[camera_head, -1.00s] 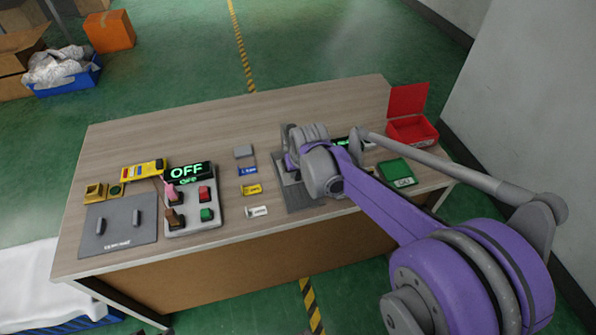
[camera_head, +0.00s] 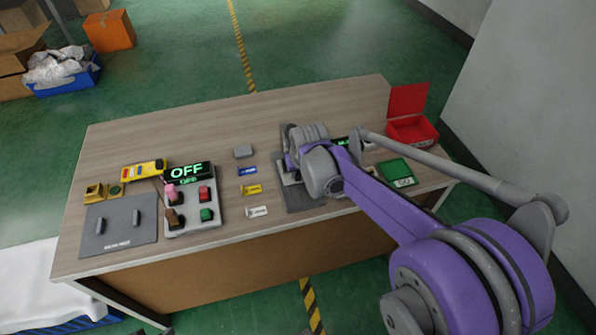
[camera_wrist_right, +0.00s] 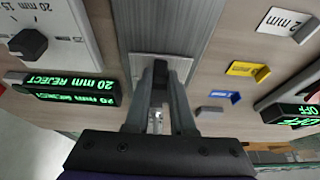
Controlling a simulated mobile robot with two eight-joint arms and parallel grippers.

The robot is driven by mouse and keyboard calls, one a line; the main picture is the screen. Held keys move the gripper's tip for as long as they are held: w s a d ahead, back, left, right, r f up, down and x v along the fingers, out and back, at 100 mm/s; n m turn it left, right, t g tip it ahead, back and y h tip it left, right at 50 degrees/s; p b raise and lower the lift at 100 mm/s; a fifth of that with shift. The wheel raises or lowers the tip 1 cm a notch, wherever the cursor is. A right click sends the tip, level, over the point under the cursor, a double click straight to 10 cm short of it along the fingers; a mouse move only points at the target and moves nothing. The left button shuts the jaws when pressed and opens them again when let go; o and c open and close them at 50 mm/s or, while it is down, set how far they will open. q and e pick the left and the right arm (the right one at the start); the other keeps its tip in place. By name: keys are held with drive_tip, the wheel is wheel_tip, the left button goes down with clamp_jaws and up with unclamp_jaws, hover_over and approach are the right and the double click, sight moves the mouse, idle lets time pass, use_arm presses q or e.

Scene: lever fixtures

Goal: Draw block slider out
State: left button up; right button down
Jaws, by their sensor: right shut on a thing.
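The block slider is a grey track (camera_head: 305,199) on the table, mostly hidden in the head view by my right arm. In the right wrist view the ribbed grey track (camera_wrist_right: 165,25) runs up to a pale plate (camera_wrist_right: 184,70) with a dark upright handle (camera_wrist_right: 160,78). My right gripper (camera_wrist_right: 160,92) has its two fingers closed on either side of this handle. In the head view my right gripper (camera_head: 289,172) is over the track, its fingertips largely hidden. My left gripper is not in view.
Small blue, yellow and white tags (camera_head: 251,189) lie left of the track. A switch panel (camera_head: 190,211) and a display reading OFF (camera_head: 188,171) are further left. A green box (camera_head: 397,172) and an open red box (camera_head: 411,131) are at the right.

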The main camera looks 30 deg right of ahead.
drive_tip(key=s, duration=0.2)
drive_tip(key=s+a+p, duration=0.1)
drive_tip(key=s, duration=0.4)
drive_tip(key=shift+s+a+r, duration=0.1)
drive_tip(key=shift+s+a, duration=0.1)
drive_tip(key=shift+a, duration=0.2)
drive_tip(key=shift+s, duration=0.3)
drive_tip(key=shift+a, duration=0.1)
drive_tip(key=c, duration=0.8)
unclamp_jaws()
drive_tip(key=shift+s, duration=0.2)
drive_tip(key=shift+o, duration=0.2)
drive_tip(key=shift+w, duration=0.1)
